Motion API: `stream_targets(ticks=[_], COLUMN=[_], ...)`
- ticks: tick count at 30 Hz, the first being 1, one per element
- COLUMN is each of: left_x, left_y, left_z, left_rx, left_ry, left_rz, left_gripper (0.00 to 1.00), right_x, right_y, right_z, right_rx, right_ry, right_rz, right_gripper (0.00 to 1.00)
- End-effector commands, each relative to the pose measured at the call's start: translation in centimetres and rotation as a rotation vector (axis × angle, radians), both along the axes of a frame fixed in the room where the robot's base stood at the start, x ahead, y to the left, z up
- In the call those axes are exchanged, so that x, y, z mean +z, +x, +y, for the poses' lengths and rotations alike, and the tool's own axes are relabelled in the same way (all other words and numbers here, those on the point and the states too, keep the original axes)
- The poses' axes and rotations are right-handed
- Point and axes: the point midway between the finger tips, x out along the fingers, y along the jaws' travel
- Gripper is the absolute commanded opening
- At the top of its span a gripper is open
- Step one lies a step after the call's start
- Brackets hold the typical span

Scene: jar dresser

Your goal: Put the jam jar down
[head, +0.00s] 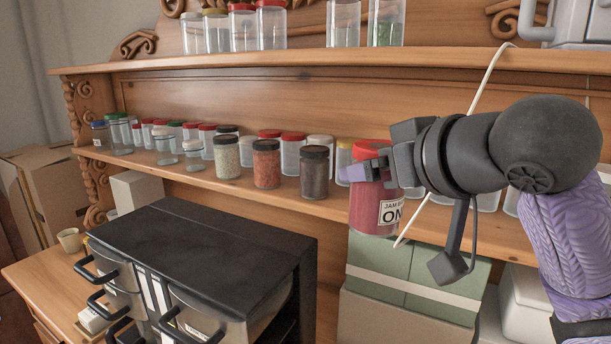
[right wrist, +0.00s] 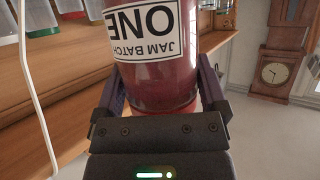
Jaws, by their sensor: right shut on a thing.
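The jam jar (head: 374,212) is a red-filled jar with a red lid and a white label with black lettering. In the head view it stands upright at the right, in front of the middle shelf and above the green box. My right gripper (head: 362,172) is shut on it near the lid. In the right wrist view the jar (right wrist: 158,70) fills the middle between the two fingers, with its label upside down in the picture. I cannot tell whether the jar's base touches anything. My left gripper is out of view.
The dresser's middle shelf (head: 262,197) holds several jars, with dark-lidded ones near its front edge. A green box (head: 430,265) sits under the jar. A black cabinet (head: 190,240) with handled drawers stands at lower left. A white cord (head: 482,85) hangs beside my gripper.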

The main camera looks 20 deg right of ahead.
Motion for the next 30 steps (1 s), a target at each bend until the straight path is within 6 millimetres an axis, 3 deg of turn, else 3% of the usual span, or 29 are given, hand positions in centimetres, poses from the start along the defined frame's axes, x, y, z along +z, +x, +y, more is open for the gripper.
stream_targets(ticks=[6,12,18,21,24,30], left_x=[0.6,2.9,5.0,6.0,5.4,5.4], left_y=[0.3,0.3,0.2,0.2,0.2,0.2], left_z=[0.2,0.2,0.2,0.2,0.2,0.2], left_rx=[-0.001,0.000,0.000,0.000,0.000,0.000], left_ry=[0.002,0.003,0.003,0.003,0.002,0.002], left_rz=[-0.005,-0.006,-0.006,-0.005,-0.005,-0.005], left_gripper=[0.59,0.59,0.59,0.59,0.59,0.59], right_x=[0.1,0.6,0.6,0.5,-1.9,-4.7], right_y=[3.7,7.9,11.0,12.2,12.2,12.1], right_z=[-4.7,-9.9,-13.7,-15.2,-15.2,-15.1], right_rx=[-0.005,-0.002,-0.002,-0.002,0.000,0.001], right_ry=[0.007,0.008,0.005,0.005,-0.001,-0.001], right_rz=[0.003,0.001,-0.002,-0.003,0.002,0.003], right_gripper=[0.01,0.01,0.01,0.01,0.01,0.01])
